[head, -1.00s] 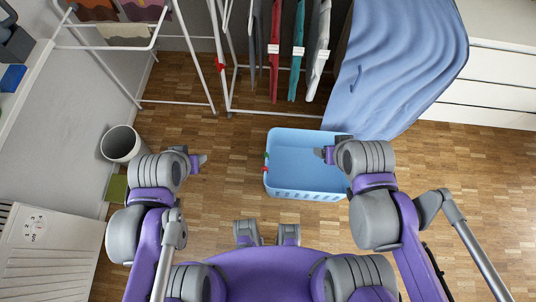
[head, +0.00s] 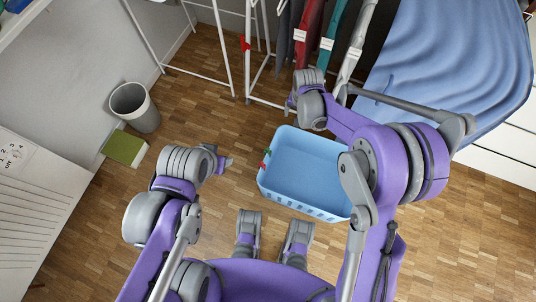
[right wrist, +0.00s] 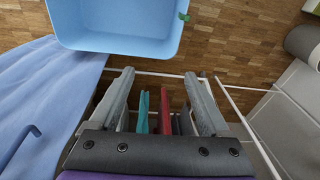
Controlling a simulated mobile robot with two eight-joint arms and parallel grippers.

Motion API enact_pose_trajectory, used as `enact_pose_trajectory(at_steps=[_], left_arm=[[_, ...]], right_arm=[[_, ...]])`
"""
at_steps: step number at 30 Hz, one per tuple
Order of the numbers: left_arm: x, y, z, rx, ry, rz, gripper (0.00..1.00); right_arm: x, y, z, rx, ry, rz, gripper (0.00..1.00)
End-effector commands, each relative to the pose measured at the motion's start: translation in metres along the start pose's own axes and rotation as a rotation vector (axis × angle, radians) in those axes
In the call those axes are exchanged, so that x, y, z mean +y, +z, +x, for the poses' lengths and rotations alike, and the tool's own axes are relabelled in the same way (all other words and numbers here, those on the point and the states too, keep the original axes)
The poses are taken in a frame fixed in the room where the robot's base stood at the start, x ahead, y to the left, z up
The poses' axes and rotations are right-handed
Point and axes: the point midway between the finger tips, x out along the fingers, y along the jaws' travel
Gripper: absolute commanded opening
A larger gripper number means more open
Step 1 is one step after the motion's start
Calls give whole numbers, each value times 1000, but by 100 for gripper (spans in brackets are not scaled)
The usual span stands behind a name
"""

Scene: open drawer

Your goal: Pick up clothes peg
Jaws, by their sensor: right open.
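A green peg (head: 268,151) and a red peg (head: 262,165) sit on the left rim of the light blue basket (head: 312,170) in the head view. The green peg (right wrist: 184,16) also shows on the basket's corner in the right wrist view. Another red peg-like piece (head: 245,44) is on the white drying rack. My right gripper (right wrist: 159,73) is open and empty, with hanging clothes visible beyond its fingers. In the head view it is beyond the basket, near the rack. My left gripper (head: 225,162) is left of the basket; its finger opening is too small to tell.
The white drying rack (head: 228,62) holds hanging clothes at the back. A blue cloth (head: 450,60) drapes at the right. Wooden floor is free around the basket.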

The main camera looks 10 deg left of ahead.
Motion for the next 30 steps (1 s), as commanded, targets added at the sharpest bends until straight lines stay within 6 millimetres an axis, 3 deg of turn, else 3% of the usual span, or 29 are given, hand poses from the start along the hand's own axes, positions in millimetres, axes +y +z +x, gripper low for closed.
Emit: enact_pose_trajectory(at_steps=[1, 6, 9, 12, 24, 30], left_arm=[[0, 6, 13, -5, 0, 0, 50], [0, 15, 35, -13, 0, 0, 50], [0, 19, 46, -17, 0, 0, 50], [0, 21, 53, -20, 0, 0, 50], [0, 26, 66, -25, 0, 0, 50], [0, 27, 70, -26, 0, 0, 50]], right_arm=[[-14, 0, 39, -18, 4, 3, 81], [-50, 13, 138, -69, 25, 28, 81], [-64, 25, 187, -92, 37, 39, 81], [-74, 36, 222, -108, 47, 49, 81], [-81, 52, 290, -123, 57, 60, 81], [-81, 54, 308, -123, 57, 59, 81]])
